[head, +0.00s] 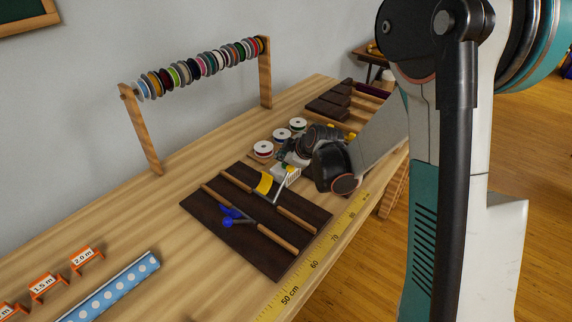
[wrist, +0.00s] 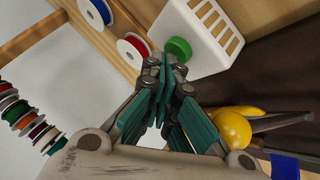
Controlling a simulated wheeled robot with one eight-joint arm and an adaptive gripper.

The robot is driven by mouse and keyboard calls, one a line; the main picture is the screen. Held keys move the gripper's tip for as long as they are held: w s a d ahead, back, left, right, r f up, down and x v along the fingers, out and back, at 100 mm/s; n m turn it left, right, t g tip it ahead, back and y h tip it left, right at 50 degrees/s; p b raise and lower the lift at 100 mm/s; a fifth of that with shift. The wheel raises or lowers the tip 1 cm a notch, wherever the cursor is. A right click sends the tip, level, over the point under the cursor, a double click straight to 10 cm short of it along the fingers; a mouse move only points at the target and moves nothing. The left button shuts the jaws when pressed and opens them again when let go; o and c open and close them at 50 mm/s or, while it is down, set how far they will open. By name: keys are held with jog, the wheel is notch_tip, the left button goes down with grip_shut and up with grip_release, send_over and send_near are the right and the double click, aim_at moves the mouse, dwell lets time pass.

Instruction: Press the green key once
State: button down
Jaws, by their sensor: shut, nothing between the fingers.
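The green key (wrist: 178,48) is a round green button at the side of a white slotted box (wrist: 196,28) in the wrist view. The white box also shows in the head view (head: 286,173), where the green key cannot be made out. My gripper (wrist: 158,68) is shut and empty, its teal fingers together. Its fingertips are right beside the green key, just left of and below it in the wrist view. I cannot tell whether they touch it. In the head view the dark wrist hides much of the gripper.
A dark board (head: 225,217) holds a yellow-handled tool (head: 264,184) and a blue-handled tool (head: 236,217) near the white box. Several ribbon spools (head: 263,149) stand behind. A yellow ruler (head: 315,265) runs along the table's front edge. A spool rack (head: 135,112) stands at the back.

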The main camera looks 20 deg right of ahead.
aim_at(284, 165)
jog(key=shift+f, duration=0.2)
dwell(0.5)
jog(key=shift+r+p, duration=0.45)
jog(key=shift+r, duration=0.5)
jog(key=shift+r+p, duration=1.7)
jog(key=shift+r, duration=0.75)
